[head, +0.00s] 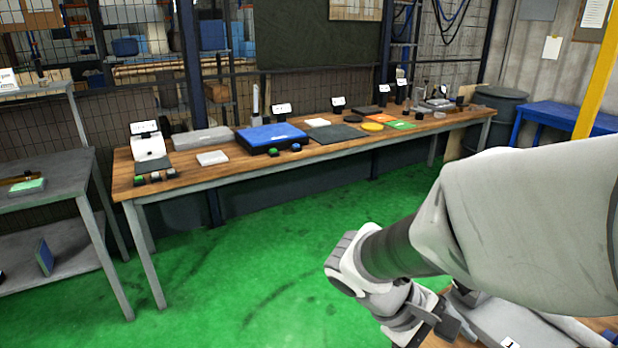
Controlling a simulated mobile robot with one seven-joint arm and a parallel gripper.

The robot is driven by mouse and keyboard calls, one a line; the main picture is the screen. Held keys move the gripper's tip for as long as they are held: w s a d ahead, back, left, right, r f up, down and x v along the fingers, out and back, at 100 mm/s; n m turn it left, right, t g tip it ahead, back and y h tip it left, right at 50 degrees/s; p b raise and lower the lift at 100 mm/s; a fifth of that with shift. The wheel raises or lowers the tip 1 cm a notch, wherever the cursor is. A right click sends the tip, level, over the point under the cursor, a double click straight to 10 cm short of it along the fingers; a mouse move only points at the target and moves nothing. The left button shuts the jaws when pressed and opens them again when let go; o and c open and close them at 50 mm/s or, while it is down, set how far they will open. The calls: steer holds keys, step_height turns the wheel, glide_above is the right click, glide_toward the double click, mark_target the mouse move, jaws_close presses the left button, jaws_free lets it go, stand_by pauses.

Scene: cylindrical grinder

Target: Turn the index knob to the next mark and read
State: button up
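I cannot pick out the index knob or its marks in the head view. My white arm reaches in from the right and bends down, and my dark gripper (440,330) is at the bottom edge, partly cut off. Its fingers are too unclear to tell open from shut. It is in front of a light grey device (490,312) on a wooden surface at the bottom right; I cannot tell whether they touch. Much of that area is hidden by my arm.
A long wooden bench (205,180) along the back holds a blue case (271,137), trays and small labelled stands. A grey shelf (75,185) stands at left. A blue table (568,117) and a dark drum (497,107) are at right. The green floor (240,270) between is clear.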

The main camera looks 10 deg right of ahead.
steer(key=w+f+n+t+h+b, duration=0.4)
steer(key=w+f+n+t+h, duration=0.45)
steer(key=w+f+n, duration=0.4)
steer(key=shift+n, duration=0.45)
steer(key=x, duration=0.6)
steer(key=r+x, duration=0.1)
steer(key=x, duration=0.5)
steer(key=w+b+x, duration=0.1)
steer(key=x, duration=0.5)
steer(key=shift+w+r, duration=0.15)
steer(key=shift+r, duration=0.15)
steer(key=c, duration=1.3)
